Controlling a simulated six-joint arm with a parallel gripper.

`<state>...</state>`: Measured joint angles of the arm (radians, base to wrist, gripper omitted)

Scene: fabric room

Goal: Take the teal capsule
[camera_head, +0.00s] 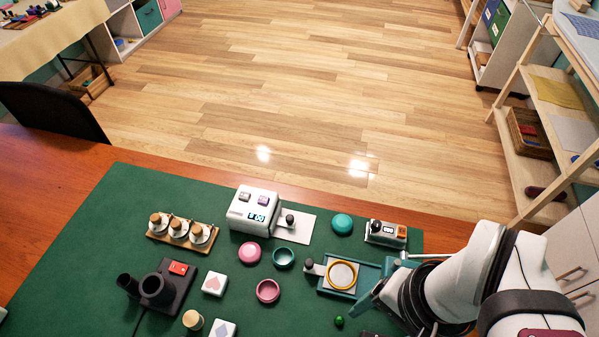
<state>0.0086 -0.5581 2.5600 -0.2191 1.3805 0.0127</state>
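A teal round dome-shaped piece (342,223) lies on the green mat, right of the white device. A teal open ring-like cup (283,257) lies nearer the middle. I cannot tell whether these two are the halves of the teal capsule. My gripper (384,281) is at the right, low over the mat beside a teal tray (366,265) with a yellow ring. Its fingers look spread, with nothing seen between them, and it is apart from both teal round pieces. The arm hides part of the mat's right side.
A white device with a display (252,207) stands at the back. A pink dome (249,252), pink cup (267,290), green ball (339,321), white tiles (215,283), black holder (158,289) and knob rack (181,231) crowd the mat (110,235).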

